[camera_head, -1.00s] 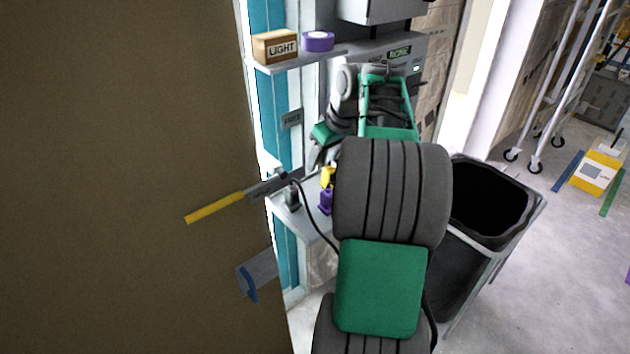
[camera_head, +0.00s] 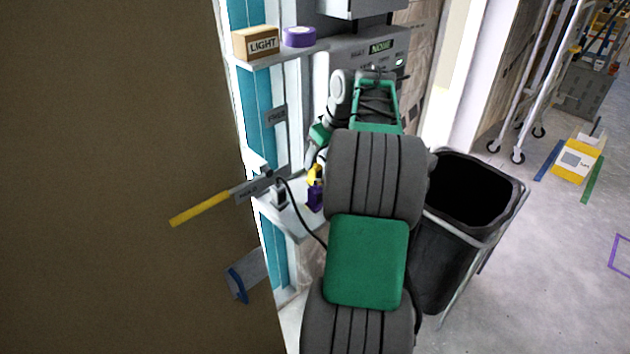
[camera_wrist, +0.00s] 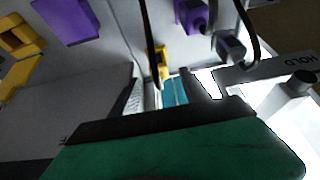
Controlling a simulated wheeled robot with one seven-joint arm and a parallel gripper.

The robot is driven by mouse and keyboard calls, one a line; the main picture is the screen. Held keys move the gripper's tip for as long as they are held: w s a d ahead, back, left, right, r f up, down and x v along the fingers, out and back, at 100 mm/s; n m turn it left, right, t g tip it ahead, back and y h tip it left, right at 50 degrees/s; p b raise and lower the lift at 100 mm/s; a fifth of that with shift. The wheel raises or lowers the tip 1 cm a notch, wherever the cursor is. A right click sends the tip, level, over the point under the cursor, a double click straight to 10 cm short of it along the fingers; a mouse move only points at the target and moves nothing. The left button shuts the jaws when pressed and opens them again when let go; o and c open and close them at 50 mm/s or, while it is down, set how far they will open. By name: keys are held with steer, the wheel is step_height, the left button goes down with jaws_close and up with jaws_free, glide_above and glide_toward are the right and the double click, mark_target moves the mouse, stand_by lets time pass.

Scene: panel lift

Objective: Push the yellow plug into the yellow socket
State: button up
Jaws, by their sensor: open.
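The yellow plug (camera_head: 314,175) stands on the low white shelf beside a purple plug, just below my gripper (camera_head: 314,158) in the head view. In the wrist view the yellow plug (camera_wrist: 156,64) is near the middle, with a dark cable crossing in front of it. A yellow block with an opening (camera_wrist: 20,37), apparently the yellow socket, is at the upper left there. My gripper is open, and its dark and green body fills the bottom of the wrist view.
A purple plug (camera_wrist: 192,15) and a grey plug (camera_wrist: 230,46) stand near the yellow one. A purple block (camera_wrist: 66,18) is beside the yellow socket. A bar with a yellow handle (camera_head: 200,208) juts out left, before a large brown panel (camera_head: 110,180). A black bin (camera_head: 468,190) stands right.

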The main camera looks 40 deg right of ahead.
mark_target(315, 166)
steer(key=x, duration=0.5)
jaws_close()
stand_by(0.6)
